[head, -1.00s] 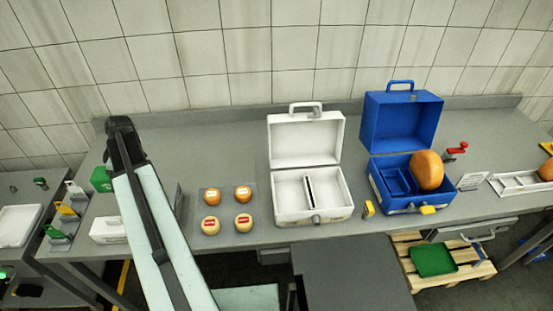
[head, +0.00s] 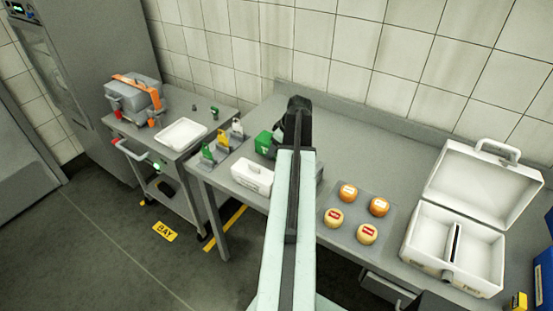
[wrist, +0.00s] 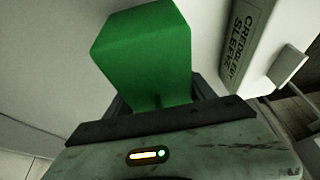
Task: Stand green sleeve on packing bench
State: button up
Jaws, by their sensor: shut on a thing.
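The green sleeve (head: 264,142), a green block with a small white mark, shows just left of my arm's end in the head view. In the wrist view the green sleeve (wrist: 145,50) stands up large between the jaws of my gripper (wrist: 158,105), which is shut on it. My gripper (head: 284,138) is over the left part of the grey packing bench (head: 385,155); the arm hides part of the sleeve. I cannot tell whether the sleeve touches the bench.
A white box (head: 252,177) with lettering, also in the wrist view (wrist: 245,40), lies close to the sleeve. Several cheese wheels (head: 347,193) and an open white case (head: 460,235) are to the right. A cart (head: 165,150) stands left.

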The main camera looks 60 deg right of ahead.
notch_tip(320, 180, down, 3)
jog(key=shift+f+b, duration=0.2)
jog(key=shift+b, duration=0.95)
jog(key=shift+r, duration=0.25)
jog(key=shift+f, duration=0.2)
jog(key=o, duration=1.5)
jog(key=shift+r+p, duration=0.5)
jog(key=shift+p, duration=0.05)
jog(key=p+v, duration=1)
jog(key=v, duration=0.1)
jog(key=shift+s+r+p, duration=0.15)
jog(key=shift+r+p, duration=0.2)
jog(key=shift+p, duration=0.05)
jog(key=shift+f, duration=0.15)
